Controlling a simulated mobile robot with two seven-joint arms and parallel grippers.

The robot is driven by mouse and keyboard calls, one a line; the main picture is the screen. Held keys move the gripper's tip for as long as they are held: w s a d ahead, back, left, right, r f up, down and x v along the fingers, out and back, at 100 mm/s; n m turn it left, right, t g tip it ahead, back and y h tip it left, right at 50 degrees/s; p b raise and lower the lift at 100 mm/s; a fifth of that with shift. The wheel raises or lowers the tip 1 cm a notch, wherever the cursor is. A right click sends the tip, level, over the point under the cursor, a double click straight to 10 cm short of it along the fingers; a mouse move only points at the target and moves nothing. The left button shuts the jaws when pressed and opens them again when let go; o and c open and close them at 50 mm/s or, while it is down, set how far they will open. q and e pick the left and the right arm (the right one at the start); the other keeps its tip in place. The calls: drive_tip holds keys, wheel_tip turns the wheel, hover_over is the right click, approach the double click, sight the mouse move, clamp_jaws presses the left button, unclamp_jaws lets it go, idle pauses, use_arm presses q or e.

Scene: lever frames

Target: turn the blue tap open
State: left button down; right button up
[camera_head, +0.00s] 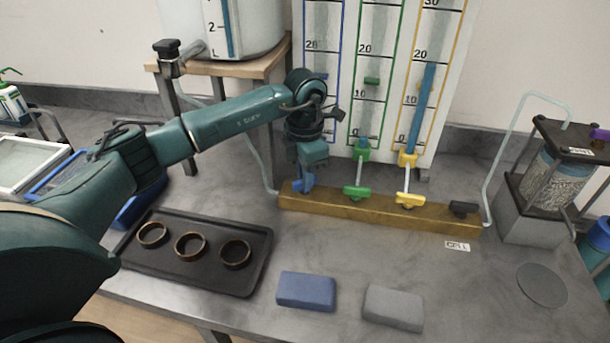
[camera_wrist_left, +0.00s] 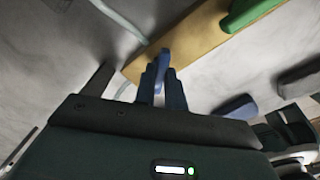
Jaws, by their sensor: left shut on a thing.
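The blue tap (camera_head: 300,184) is at the left end of the brass manifold bar (camera_head: 380,214), below the blue-framed gauge. My left gripper (camera_head: 304,178) is over it, with its fingers pointing down. In the left wrist view the blue tap handle (camera_wrist_left: 161,62) lies between the two fingers of my left gripper (camera_wrist_left: 162,80), which is shut on it. The gripper hides much of the tap in the head view. My right gripper does not show.
A green tap (camera_head: 357,191) and a yellow tap (camera_head: 409,199) stand along the bar. A dark tray (camera_head: 205,272) with three rings, a blue block (camera_head: 306,291) and a grey block (camera_head: 393,307) lie in front. A tank (camera_head: 262,25) stands behind my arm.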

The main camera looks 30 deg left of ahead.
use_arm(q)
drive_tip(key=n, duration=0.5)
drive_tip(key=shift+n, duration=0.3)
drive_tip(key=n, duration=0.4)
drive_tip(key=shift+n, duration=0.3)
drive_tip(key=c, duration=1.5)
unclamp_jaws()
drive_tip(key=shift+o, duration=0.2)
wheel_tip(320, 180, up, 13)
drive_tip(key=b, duration=0.1)
drive_tip(key=shift+r, duration=0.15)
